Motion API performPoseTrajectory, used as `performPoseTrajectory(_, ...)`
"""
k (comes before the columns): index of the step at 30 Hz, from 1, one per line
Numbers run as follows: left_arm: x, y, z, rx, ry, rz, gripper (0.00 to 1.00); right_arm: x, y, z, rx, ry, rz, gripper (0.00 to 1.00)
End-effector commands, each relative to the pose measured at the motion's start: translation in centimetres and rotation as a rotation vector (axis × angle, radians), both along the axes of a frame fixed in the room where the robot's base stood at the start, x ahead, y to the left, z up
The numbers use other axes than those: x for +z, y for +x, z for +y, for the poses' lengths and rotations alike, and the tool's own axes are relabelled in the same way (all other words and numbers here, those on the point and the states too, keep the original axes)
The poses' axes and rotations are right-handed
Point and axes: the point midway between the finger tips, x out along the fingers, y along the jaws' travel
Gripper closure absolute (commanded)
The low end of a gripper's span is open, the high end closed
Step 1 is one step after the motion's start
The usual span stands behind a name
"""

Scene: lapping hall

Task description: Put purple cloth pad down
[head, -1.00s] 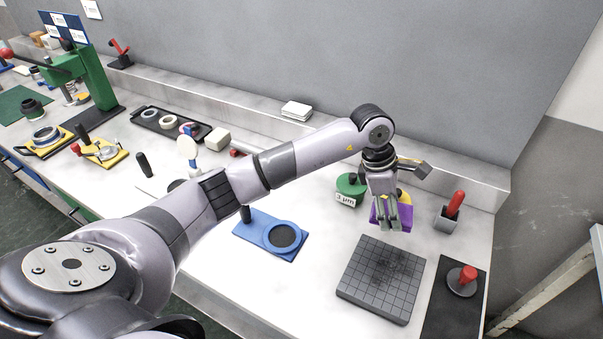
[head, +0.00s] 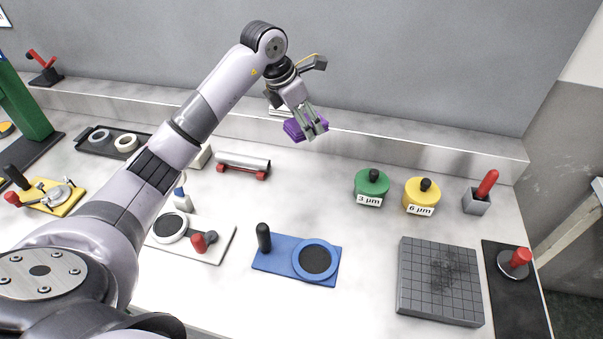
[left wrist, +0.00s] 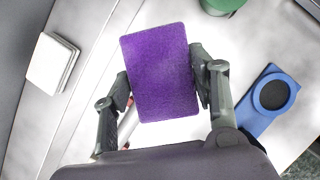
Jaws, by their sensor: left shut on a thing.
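My left gripper (head: 314,131) is shut on the purple cloth pad (head: 295,130) and holds it up in front of the back ledge in the head view. In the left wrist view the pad (left wrist: 160,72) is a purple rectangle between the two fingers (left wrist: 163,85). The bench top shows around and below it. My right gripper is not in view.
White pads (left wrist: 52,62) lie on the back ledge (head: 420,145). A grey roller (head: 243,163), a green pot (head: 371,187), a yellow pot (head: 422,195), a blue plate fixture (head: 275,262) and a gridded grey plate (head: 415,290) stand on the bench. The bench between roller and green pot is clear.

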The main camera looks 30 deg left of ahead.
Motion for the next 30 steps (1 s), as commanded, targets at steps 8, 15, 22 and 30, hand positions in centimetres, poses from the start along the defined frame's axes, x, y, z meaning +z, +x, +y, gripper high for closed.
performPoseTrajectory(8,-7.7,-0.1,-0.1,-0.001,-0.003,0.007,0.69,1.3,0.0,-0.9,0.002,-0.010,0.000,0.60)
performPoseTrajectory(15,-12.2,0.0,-0.1,-0.002,-0.002,0.002,0.69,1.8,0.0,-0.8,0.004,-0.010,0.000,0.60)
performPoseTrajectory(22,-13.9,0.0,-0.1,-0.003,0.000,0.002,0.69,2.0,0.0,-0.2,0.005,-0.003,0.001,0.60)
performPoseTrajectory(30,-17.2,0.0,-0.1,-0.003,-0.001,0.001,0.69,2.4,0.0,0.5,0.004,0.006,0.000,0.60)
